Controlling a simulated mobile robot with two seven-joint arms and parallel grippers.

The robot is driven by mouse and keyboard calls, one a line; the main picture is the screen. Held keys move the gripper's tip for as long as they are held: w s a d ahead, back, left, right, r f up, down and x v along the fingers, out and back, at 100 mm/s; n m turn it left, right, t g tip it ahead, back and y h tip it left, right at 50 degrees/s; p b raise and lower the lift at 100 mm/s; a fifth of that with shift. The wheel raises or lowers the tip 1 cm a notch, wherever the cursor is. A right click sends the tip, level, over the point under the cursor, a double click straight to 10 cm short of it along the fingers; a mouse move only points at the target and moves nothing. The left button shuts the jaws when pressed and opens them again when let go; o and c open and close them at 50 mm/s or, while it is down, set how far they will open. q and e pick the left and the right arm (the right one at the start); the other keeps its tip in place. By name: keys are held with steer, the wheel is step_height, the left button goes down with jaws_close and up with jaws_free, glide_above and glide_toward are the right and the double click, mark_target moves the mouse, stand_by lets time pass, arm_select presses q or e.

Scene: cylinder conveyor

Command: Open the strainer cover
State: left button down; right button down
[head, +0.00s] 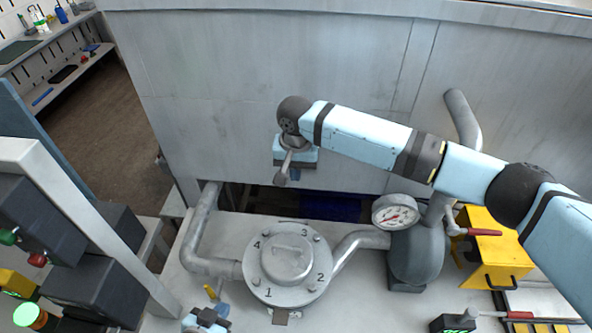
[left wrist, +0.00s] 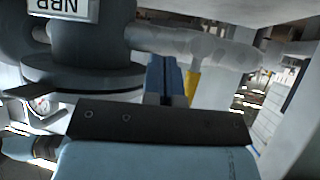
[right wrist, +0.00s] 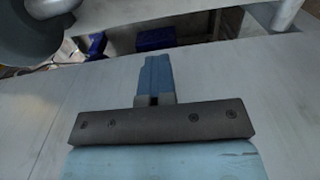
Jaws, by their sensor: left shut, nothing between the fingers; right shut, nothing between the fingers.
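The strainer is a round grey metal housing with a flat cover (head: 287,260) on top. The cover has a raised middle and bolts by the numbers 1 to 4, and it sits on the housing. The strainer body also shows in the left wrist view (left wrist: 95,40), with its flange. My left gripper (head: 217,312) is low, in front and left of the strainer, with its fingers (left wrist: 166,78) shut and empty beside the body. My right gripper (head: 295,176) is shut and empty above and behind the cover, near the wall; its closed fingers show in the right wrist view (right wrist: 154,75).
A yellow handle (head: 211,291) stands by my left gripper. Pipes (head: 204,232) leave both sides of the strainer. A pressure gauge (head: 395,213), a grey vessel (head: 416,257) and a yellow box (head: 497,255) stand to the right. A grey wall (head: 215,90) rises behind.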

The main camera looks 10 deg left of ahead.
arm_select(q)
steer(key=shift+w+r, duration=0.1)
steer(key=shift+r, duration=0.05)
arm_select(e)
steer(key=c, duration=1.8)
jaws_free()
steer(key=o, duration=1.6)
steer(key=shift+c, duration=0.2)
step_height(320, 180, up, 14)
steer(key=b, duration=0.2)
steer(key=shift+b, duration=0.4)
arm_select(q)
steer(key=shift+w+f+m, duration=0.2)
steer(key=shift+f+m, duration=0.1)
steer(key=shift+f, duration=0.6)
arm_select(e)
steer(key=shift+f, duration=0.1)
steer(key=shift+c, duration=0.4)
